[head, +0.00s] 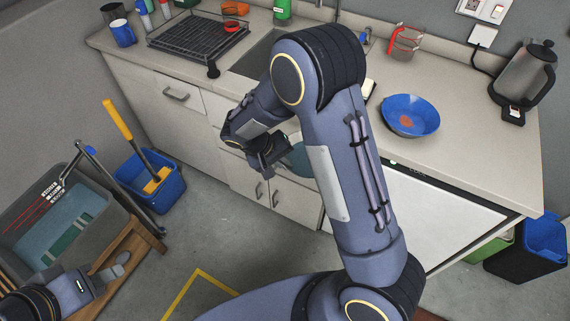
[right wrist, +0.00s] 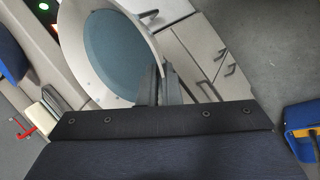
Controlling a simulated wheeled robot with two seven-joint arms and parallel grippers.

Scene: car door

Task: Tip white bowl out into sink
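The white bowl (right wrist: 147,36) shows in the right wrist view as a pale rim around a teal surface that looks like liquid.
A dish rack (head: 200,35) stands left of the sink. A blue plate (head: 410,114), a red-framed measuring cup (head: 404,42) and a kettle (head: 522,75) stand to the right. A tub (head: 62,222) and a blue bucket (head: 150,182) stand at the left.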

